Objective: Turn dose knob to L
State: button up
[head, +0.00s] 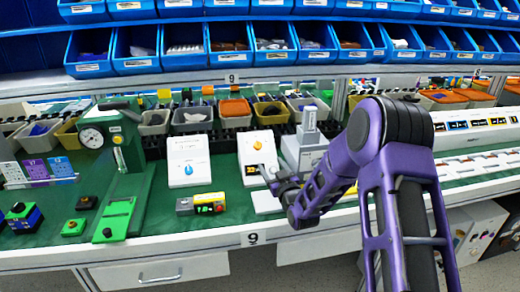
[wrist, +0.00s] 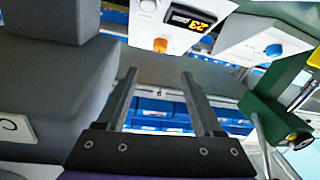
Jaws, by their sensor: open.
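A white sloped box (head: 244,147) has an orange knob (head: 257,145) and a dark display with yellow digits (head: 252,169). In the wrist view, the same orange knob (wrist: 160,45) and display (wrist: 190,22) show at the top, beyond my fingertips. I cannot read letters around either knob, nor tell which is labelled dose. My gripper (head: 268,174) is open and empty in front of the orange-knob box, apart from the knob; it also shows in the wrist view (wrist: 158,76).
A grey device (head: 306,150) stands close to the right of the orange-knob box. A green press with a gauge (head: 92,138) stands left. A small yellow and grey switch box (head: 205,204) lies on the green bench. Blue bins (head: 187,47) line the shelf above.

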aim_at(258, 145)
jog(key=x, duration=1.2)
jog(key=shift+b, duration=0.3)
grip_shut()
